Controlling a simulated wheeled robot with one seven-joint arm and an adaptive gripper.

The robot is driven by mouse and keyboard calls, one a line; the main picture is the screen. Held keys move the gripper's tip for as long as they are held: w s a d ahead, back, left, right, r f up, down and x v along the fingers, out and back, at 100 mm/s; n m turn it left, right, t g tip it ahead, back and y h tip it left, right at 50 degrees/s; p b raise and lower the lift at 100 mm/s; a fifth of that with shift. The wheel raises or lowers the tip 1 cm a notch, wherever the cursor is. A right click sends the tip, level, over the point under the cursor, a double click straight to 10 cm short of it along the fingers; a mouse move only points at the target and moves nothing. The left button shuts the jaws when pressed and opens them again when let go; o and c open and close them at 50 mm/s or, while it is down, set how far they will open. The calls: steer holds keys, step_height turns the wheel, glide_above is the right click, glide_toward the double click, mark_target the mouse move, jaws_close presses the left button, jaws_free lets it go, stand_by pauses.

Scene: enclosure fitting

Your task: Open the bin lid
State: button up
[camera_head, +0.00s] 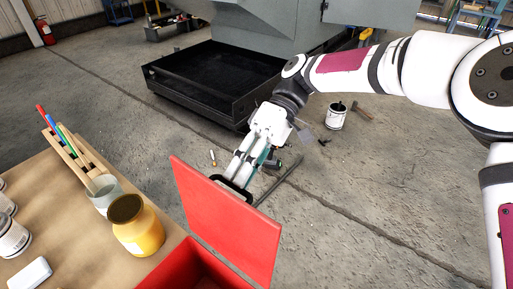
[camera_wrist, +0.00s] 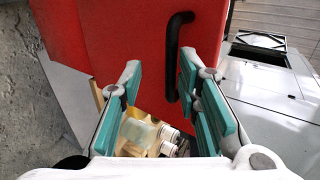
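The red bin (camera_head: 195,268) sits at the bottom of the head view, partly cut off by the frame edge. Its red lid (camera_head: 225,220) stands raised, close to upright, over the bin's opening. A black handle (camera_wrist: 172,55) is on the lid's outer face and shows in the wrist view. My gripper (camera_head: 238,178) is on the outer side of the lid, by the handle. In the wrist view my gripper's (camera_wrist: 158,75) teal-padded fingers are apart, with the handle ahead between them, nearer the right finger. I cannot tell whether they touch it.
A workbench (camera_head: 60,210) left of the bin holds a yellow jar (camera_head: 138,232), a grey cup (camera_head: 103,190), a wooden pen rack (camera_head: 75,150) and cans. A black tray (camera_head: 210,80), a paint can (camera_head: 336,117) and loose tools lie on the floor behind. Floor at right is clear.

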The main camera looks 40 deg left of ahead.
steer(key=v, duration=1)
steer(key=shift+w+r, duration=0.3)
steer(key=shift+c, duration=0.6)
steer(key=shift+d+f, duration=0.1)
steer(key=c, duration=0.5)
steer(key=d+f+m+g+y, duration=0.2)
steer(key=d+g, duration=0.1)
steer(key=d+f+m+g+y, duration=0.1)
steer(key=f+y, duration=0.1)
steer(key=shift+w+d+g+b, duration=0.25)
steer(key=shift+w+g+b, duration=0.05)
jaws_close()
steer(key=w+d+f+m+y, duration=0.4)
steer(key=m+y, duration=0.4)
steer(key=y, duration=0.2)
steer(key=s+d+p+x, duration=0.1)
steer(key=d+x, duration=0.1)
steer(key=x, duration=1.1)
steer(key=shift+s+t+p, duration=0.3)
steer(key=shift+t+p, duration=0.1)
